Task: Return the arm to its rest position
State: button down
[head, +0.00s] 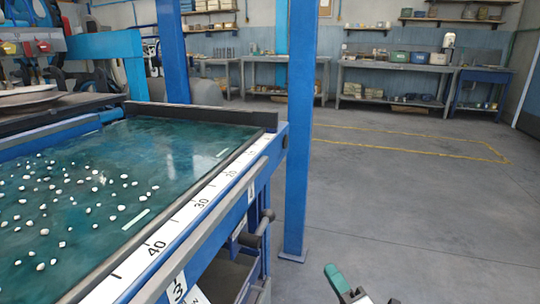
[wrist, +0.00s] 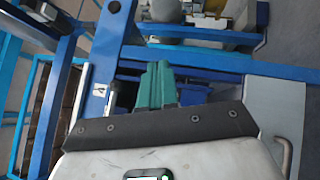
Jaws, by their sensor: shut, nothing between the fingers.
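My gripper (head: 338,279) shows at the bottom edge of the head view, right of the blue machine. Only its green fingertip end and a bit of grey metal are in frame. In the wrist view, the green fingers of my gripper (wrist: 155,86) are together and hold nothing. They point away over blue framework. Most of the arm is out of the head view, so its full pose cannot be told.
The plate dryer's teal plate (head: 150,160) carries many white pellets. Its white scale (head: 190,212) runs along the near right edge. A blue post (head: 298,130) stands beside it. The grey floor (head: 430,215) to the right is clear. Workbenches (head: 390,68) line the back wall.

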jog(key=s+d+f+m+g+h, duration=0.6)
jog(key=s+d+f+m+h, duration=0.5)
jog(key=d+m, duration=0.5)
jog(key=s+a+f+m+g+y, duration=0.1)
jog(key=s+a+f+m+g, duration=0.3)
jog(key=s, duration=1)
jog(key=s+f+m+g+y, duration=0.15)
jog(key=s+m+g, duration=0.45)
jog(key=s, duration=0.7)
notch_tip(320, 180, up, 38)
jog(key=s+n+g+p, duration=0.1)
jog(key=s+g+p, duration=0.1)
jog(key=p, duration=3.5)
jog(key=shift+a+f, duration=0.25)
jog(key=shift+a, duration=0.1)
